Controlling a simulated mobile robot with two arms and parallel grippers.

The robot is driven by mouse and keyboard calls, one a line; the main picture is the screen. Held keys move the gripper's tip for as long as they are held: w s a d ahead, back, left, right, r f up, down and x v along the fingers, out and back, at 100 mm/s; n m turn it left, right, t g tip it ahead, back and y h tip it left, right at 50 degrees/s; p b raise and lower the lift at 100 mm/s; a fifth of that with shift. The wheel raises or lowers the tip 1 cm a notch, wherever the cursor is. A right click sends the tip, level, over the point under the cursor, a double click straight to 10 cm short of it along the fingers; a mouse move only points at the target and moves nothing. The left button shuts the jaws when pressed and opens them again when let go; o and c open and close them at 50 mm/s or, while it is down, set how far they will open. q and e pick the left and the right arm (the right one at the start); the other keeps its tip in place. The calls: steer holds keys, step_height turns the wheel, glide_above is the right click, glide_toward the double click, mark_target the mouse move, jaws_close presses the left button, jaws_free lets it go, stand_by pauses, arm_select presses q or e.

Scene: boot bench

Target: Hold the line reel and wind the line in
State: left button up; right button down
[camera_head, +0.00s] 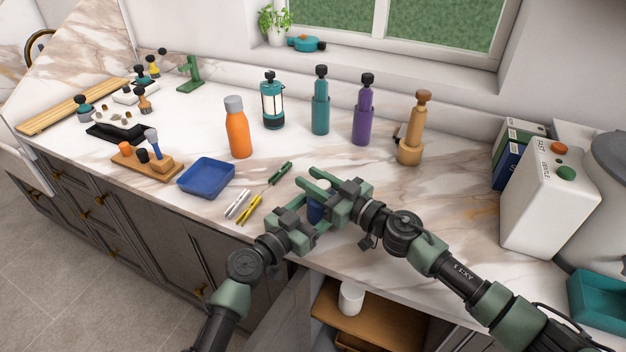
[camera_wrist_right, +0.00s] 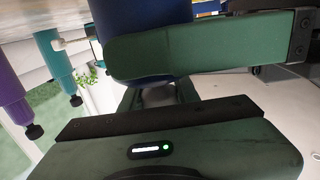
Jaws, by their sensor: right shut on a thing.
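The line reel, seen as a dark blue round body (camera_head: 316,214), stands near the counter's front edge, mostly hidden by both grippers. My right gripper (camera_head: 311,186) is shut on it. In the right wrist view the reel's blue side (camera_wrist_right: 150,12) shows behind a green finger. My left gripper (camera_head: 308,228) is close against the reel from the front left. Its fingers are partly covered, and I cannot tell whether they are shut on anything. The line and any crank are not clearly visible.
A blue tray (camera_head: 206,178), a green-handled tool (camera_head: 281,173) and yellow pliers (camera_head: 249,210) lie left of the grippers. An orange bottle (camera_head: 238,134), a lantern and several pump bottles stand behind. A white box (camera_head: 538,205) is at right. An open cupboard lies below the front edge.

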steer(key=shift+r, duration=0.1)
steer(key=m+t+h, duration=0.1)
steer(key=h, duration=0.1)
steer(key=m+t+h, duration=0.3)
steer(key=m+h, duration=0.1)
steer(key=shift+w+d+t, duration=0.35)
steer(key=shift+t, duration=0.05)
steer(key=m+h, duration=0.1)
steer(key=t+h, duration=0.1)
steer(key=shift+w+d+r+m+h, duration=0.15)
steer(key=shift+d+m+h, duration=0.1)
steer(key=shift+m+h, duration=0.15)
steer(key=shift+d+m+h, duration=0.2)
steer(key=shift+m+h, duration=0.2)
steer(key=shift+h, duration=0.2)
steer(key=shift+d, duration=0.1)
steer(key=c, duration=1)
jaws_free()
steer(key=shift+c, duration=0.2)
steer(key=shift+f, duration=0.2)
steer(key=v, duration=1.2)
